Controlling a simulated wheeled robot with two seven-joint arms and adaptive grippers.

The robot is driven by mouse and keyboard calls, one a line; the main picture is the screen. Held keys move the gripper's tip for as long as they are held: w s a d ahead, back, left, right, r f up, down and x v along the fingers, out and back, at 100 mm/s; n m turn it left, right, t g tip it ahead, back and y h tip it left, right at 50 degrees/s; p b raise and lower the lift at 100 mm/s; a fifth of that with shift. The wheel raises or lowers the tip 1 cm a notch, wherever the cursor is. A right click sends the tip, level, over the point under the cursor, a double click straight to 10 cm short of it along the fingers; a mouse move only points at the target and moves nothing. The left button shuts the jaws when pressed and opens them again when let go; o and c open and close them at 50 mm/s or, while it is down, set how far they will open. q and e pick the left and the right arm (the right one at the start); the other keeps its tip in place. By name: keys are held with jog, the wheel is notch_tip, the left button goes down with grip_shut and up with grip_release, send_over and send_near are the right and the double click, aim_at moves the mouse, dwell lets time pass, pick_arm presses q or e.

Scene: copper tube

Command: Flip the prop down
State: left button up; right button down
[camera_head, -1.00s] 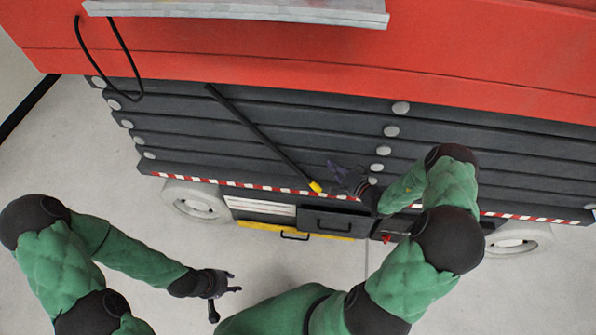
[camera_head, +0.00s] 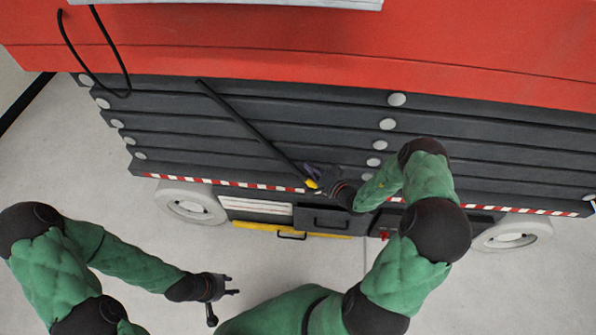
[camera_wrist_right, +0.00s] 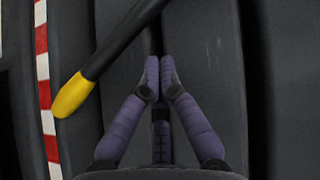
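The prop (camera_head: 245,128) is a thin black rod with a yellow end. It slants across the dark slatted front of the red machine, with its upper end at left and its yellow tip (camera_head: 311,183) near the red-and-white strip. The yellow tip there (camera_wrist_right: 73,96) is at left. My left gripper (camera_head: 223,291) is open and empty, low over the floor.
The red machine (camera_head: 300,45) fills the top, with a grey ledge (camera_head: 240,3) and a black cable loop (camera_head: 75,60) at upper left. Below the slats are a drawer front with handle (camera_head: 322,219), a yellow bar (camera_head: 260,227) and wheels (camera_head: 190,203). Floor at left is clear.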

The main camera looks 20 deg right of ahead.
jog(key=shift+w+a+f, duration=0.3)
jog(key=shift+a+f, duration=0.1)
jog(key=shift+a, duration=0.1)
jog(key=shift+a+b, duration=0.1)
jog(key=shift+b, duration=0.2)
dwell(0.9)
jog(key=shift+w+a+f, duration=0.2)
jog(key=shift+a, duration=0.05)
jog(key=shift+w+a+f+b, duration=0.4)
jog(key=shift+a+f+b, duration=0.15)
jog(key=shift+a, duration=0.15)
jog(key=shift+w+a+f+b, duration=0.45)
jog(key=shift+a+f, duration=0.1)
jog(key=shift+a, duration=0.15)
jog(key=shift+w+a+f+b, duration=0.35)
jog(key=shift+a+f+b, duration=0.2)
jog(key=shift+a, duration=0.15)
dwell(3.8)
